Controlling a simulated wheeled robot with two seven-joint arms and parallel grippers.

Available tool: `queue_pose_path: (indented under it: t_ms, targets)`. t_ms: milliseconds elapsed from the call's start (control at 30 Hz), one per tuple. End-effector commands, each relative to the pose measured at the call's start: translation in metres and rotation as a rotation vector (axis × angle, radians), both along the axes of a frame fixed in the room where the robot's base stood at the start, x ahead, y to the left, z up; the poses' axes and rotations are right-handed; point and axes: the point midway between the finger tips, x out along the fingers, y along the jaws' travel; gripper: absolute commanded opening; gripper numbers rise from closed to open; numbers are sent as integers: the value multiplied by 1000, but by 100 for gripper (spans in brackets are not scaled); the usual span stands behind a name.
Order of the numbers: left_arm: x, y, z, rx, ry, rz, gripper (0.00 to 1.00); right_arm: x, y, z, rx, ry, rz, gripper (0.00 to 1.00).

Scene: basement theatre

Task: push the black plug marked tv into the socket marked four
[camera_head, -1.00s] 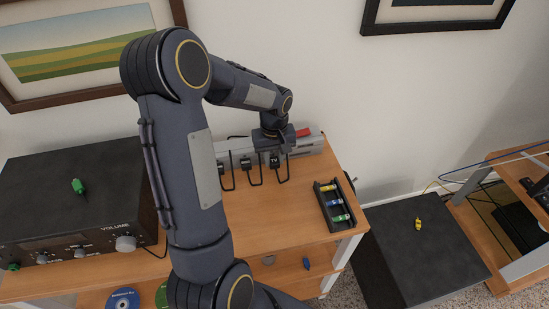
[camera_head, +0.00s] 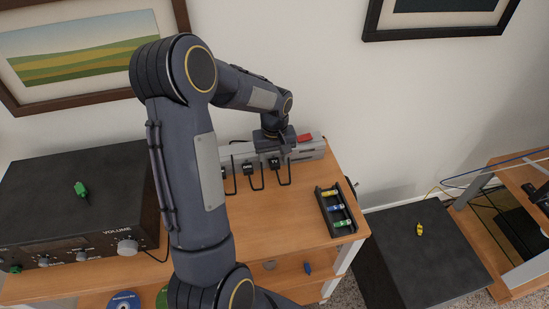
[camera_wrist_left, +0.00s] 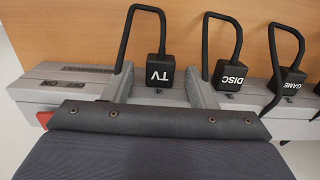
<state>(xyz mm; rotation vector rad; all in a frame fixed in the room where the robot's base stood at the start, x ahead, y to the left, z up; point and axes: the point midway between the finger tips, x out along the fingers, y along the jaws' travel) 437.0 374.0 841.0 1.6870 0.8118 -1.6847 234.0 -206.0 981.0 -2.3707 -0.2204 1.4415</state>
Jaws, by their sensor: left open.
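The black plug marked TV (camera_head: 274,163) is at the front side of the grey power strip (camera_head: 308,151), its cable looping up in the wrist view. In the left wrist view the TV plug (camera_wrist_left: 160,71) is upside down, beside a small number on the strip that looks like 4. My left gripper (camera_head: 276,147) is open just behind the plug. In the wrist view the fingers of my left gripper (camera_wrist_left: 160,86) stand on either side of the plug, with gaps. I cannot tell how deep the plug sits. My right gripper is out of view.
The DISC plug (camera_wrist_left: 229,75) and GAME plug (camera_wrist_left: 289,80) stand in line beside it. A red switch (camera_head: 304,138) is at the strip's right end. A black tray (camera_head: 335,210) with coloured items lies in front. The amplifier (camera_head: 75,205) stands left.

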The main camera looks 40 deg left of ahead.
Motion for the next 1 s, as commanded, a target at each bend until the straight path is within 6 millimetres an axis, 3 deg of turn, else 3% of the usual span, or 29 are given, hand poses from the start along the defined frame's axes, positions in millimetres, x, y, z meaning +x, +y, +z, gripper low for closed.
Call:
queue_pose_path:
  t_ms: [167,600,1000]
  targets:
    - [0,0,6,1,-2,0,52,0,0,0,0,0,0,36]
    - [0,0,71,2,-3,0,52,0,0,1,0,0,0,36]
    - [0,0,78,0,0,0,52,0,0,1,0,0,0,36]
